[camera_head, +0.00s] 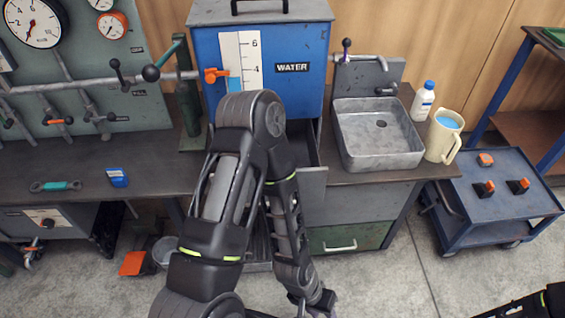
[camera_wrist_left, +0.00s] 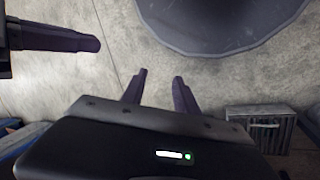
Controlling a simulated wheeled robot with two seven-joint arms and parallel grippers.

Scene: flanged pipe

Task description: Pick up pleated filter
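A grey box with a ribbed, pleated-looking front (camera_wrist_left: 262,125) lies on the floor at the right of the left wrist view. It may be the pleated filter; I cannot be sure. I cannot make out a pleated filter clearly in the head view. My left gripper (camera_wrist_left: 158,82) points over bare floor, its two fingers apart with nothing between them. The ribbed box is to the right of the fingers and apart from them. In the head view my left arm bends over the bench front and down, and its fingers are not clearly visible.
A large dark round thing (camera_wrist_left: 220,25) fills the top of the left wrist view. A grey bucket (camera_head: 165,250) and an orange-topped item (camera_head: 133,263) stand under the bench (camera_head: 75,170). A blue cart (camera_head: 500,195) stands at right. Floor between cabinet and cart is clear.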

